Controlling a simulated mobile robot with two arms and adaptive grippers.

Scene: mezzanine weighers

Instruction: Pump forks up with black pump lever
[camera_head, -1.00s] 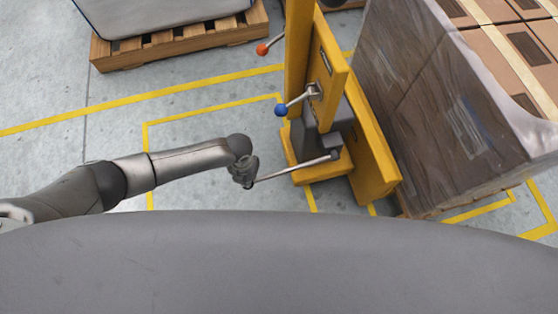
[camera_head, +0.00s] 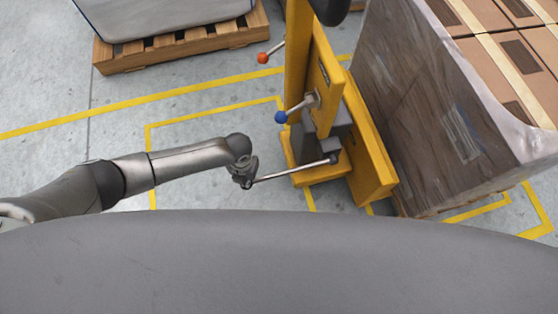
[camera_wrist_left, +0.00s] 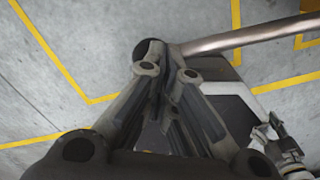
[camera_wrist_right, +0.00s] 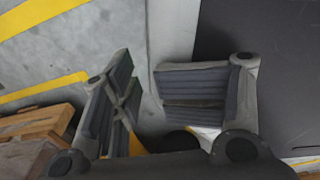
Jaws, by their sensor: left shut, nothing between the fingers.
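The pump lever (camera_head: 292,172) is a thin silver rod low on the yellow stacker (camera_head: 375,165). Its outer end is at my left gripper (camera_head: 243,180). In the left wrist view the rod (camera_wrist_left: 240,38) runs right from a black knob (camera_wrist_left: 148,50) just beyond the fingertips. My left gripper (camera_wrist_left: 165,65) is shut with nothing between its fingers, close against the knob; I cannot tell whether they touch. My right gripper (camera_wrist_right: 143,78) is open and empty in the right wrist view, away from the lever. The forks are not clearly visible.
Above the pump lever are a blue-knobbed lever (camera_head: 281,117) and a red-knobbed lever (camera_head: 263,58). A wrapped box stack (camera_head: 440,110) stands close on the right. A wooden pallet (camera_head: 180,45) lies at the back left.

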